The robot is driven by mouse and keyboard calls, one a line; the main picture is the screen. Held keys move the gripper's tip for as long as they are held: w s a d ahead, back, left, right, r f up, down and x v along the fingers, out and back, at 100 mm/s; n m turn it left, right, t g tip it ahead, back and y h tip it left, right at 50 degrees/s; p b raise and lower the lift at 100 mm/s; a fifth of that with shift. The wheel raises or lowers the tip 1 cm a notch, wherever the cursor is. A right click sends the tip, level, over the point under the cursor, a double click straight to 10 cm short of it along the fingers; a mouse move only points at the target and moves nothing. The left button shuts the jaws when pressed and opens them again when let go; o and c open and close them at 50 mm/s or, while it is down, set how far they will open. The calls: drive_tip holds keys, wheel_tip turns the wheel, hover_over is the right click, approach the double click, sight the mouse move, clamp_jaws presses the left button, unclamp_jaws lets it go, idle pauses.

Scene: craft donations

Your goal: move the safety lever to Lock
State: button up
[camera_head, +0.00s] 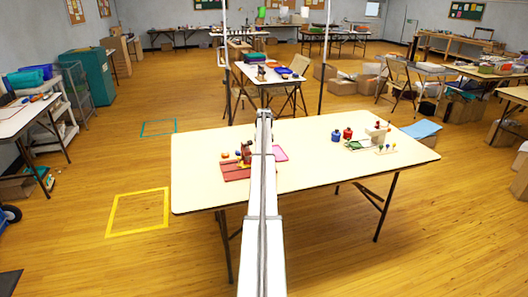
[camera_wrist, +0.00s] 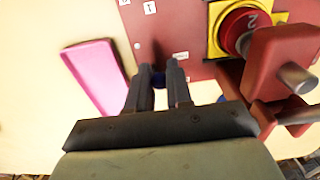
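A dark red board (camera_head: 236,174) with mounted controls lies on the pale table, partly hidden by my arm. In the wrist view the board (camera_wrist: 165,28) carries small white labels, too small or blurred to read as Lock. My gripper (camera_wrist: 159,72) is low at the board's edge, its two fingers close together. The arm hides my fingertips in the head view.
A red dial (camera_wrist: 236,29) marked 2 on a yellow plate and a red block (camera_wrist: 277,62) with a grey shaft stand close right of the fingers. A pink tray (camera_wrist: 97,75) lies left. Blue and red items (camera_head: 342,134) stand on the table's right half.

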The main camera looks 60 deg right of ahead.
drive_tip(key=shift+c, duration=1.1)
drive_tip(key=shift+w+d, duration=0.1)
drive_tip(key=shift+d, duration=0.05)
drive_tip(key=shift+w+d+r, duration=0.25)
drive_tip(key=shift+w+d, duration=0.2)
drive_tip(key=shift+w, duration=0.05)
drive_tip(key=shift+w+d, duration=0.55)
drive_tip(key=shift+d, duration=0.1)
